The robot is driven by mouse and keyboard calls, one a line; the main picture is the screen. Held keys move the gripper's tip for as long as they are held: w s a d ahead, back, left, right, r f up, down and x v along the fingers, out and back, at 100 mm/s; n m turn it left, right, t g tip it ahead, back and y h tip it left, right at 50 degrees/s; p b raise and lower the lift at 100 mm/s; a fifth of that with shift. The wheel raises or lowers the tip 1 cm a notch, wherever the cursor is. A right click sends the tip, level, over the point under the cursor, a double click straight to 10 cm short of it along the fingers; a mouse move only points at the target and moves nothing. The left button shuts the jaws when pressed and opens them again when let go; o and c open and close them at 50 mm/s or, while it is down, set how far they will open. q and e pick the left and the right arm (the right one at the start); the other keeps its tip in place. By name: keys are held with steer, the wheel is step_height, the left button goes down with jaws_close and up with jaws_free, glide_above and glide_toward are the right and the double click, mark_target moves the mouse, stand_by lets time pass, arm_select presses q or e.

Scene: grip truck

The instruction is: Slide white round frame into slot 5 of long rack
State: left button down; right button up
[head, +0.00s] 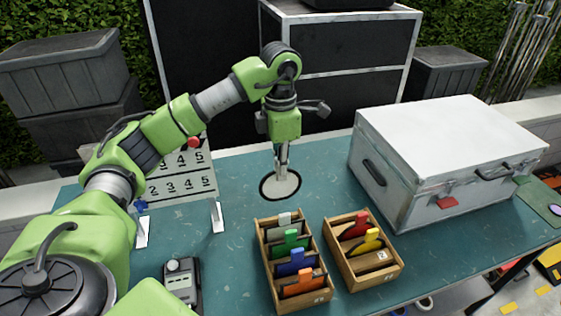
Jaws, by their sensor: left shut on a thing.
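My left gripper (281,164) points straight down and is shut on the white round frame (281,188). The frame is a pale disc with a dark rim, held behind the long rack; whether it touches the table is unclear. The long rack (307,301) is a narrow wooden box at the front centre. It holds pieces with grey (285,219), green (291,241), blue (297,261) and orange (305,277) tabs, from back to front. Its slot numbers are too small to read. My right gripper is not in view.
A shorter wooden rack (381,277) with red- and yellow-tabbed pieces stands close on the right. A large silver case (430,206) stands behind it. A numbered white board (181,186) stands at left, partly behind my arm. A dark handheld device (182,282) lies front left.

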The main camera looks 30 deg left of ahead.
mark_target(279, 191)
arm_select(q)
steer(key=shift+w+f, duration=0.15)
steer(key=shift+f, duration=0.8)
steer(key=shift+s+a+f, duration=0.1)
steer(key=shift+s+f, duration=0.1)
steer(key=f+b, duration=0.2)
steer(key=shift+s+f, duration=0.2)
steer(key=shift+f, duration=0.15)
step_height(279, 191, down, 2)
steer(key=shift+f+b, duration=0.1)
steer(key=shift+b, duration=0.8)
steer(key=shift+f, duration=0.1)
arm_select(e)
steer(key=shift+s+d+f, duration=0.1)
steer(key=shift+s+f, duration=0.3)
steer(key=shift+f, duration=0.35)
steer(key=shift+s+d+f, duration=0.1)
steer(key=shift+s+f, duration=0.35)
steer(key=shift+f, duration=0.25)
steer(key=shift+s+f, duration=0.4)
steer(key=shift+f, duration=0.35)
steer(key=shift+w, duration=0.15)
arm_select(q)
steer(key=shift+f, duration=0.1)
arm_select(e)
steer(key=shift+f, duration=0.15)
